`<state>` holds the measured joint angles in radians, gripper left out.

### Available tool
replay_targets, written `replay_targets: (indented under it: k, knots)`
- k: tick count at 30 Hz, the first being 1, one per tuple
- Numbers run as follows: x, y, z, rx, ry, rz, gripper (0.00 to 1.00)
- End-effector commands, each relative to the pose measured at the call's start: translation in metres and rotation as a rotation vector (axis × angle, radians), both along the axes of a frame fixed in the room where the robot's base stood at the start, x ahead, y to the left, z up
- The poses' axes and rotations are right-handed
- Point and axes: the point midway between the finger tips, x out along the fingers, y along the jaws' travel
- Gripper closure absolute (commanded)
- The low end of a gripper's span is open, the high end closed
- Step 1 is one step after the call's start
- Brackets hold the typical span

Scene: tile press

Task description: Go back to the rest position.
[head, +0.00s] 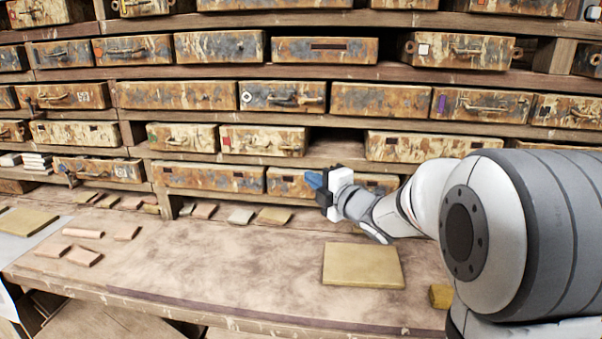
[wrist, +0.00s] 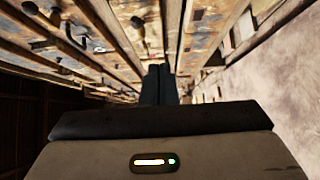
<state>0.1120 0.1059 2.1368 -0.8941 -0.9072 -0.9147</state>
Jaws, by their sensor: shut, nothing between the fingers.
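My gripper (head: 316,184) is raised above the wooden worktop (head: 230,265), in front of the lowest row of rusty drawers. Its fingers are together and hold nothing; they show blue in the head view, pointing left. In the wrist view my gripper (wrist: 158,72) shows its two dark fingers side by side, pointing along the drawer fronts. My arm comes in from the right of the head view and hides part of the drawers behind it.
A yellowish square slab (head: 362,265) lies on the worktop below my arm. Small tiles (head: 82,255) lie at the left, and several more line the back edge. An empty slot (head: 338,147) shows between drawers (head: 262,140) above my gripper. The worktop's middle is clear.

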Motion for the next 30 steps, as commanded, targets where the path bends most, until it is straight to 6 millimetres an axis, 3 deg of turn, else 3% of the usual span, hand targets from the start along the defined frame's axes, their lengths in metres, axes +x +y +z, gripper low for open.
replay_targets:
  k: [5,11,15,19,24,27,30]
  knots:
    - [-0.007,-0.019,0.000,0.068,0.121,-0.137,1.00]
    - [-0.044,-0.064,-0.019,0.295,0.436,-0.481,1.00]
    - [-0.093,-0.087,-0.043,0.490,0.668,-0.723,1.00]
    - [-0.152,-0.095,-0.069,0.673,0.888,-0.940,1.00]
    - [-0.236,-0.086,-0.097,0.882,1.170,-1.198,1.00]
    - [-0.277,-0.077,-0.107,0.961,1.299,-1.313,1.00]
    - [-0.305,-0.069,-0.112,1.008,1.390,-1.391,1.00]
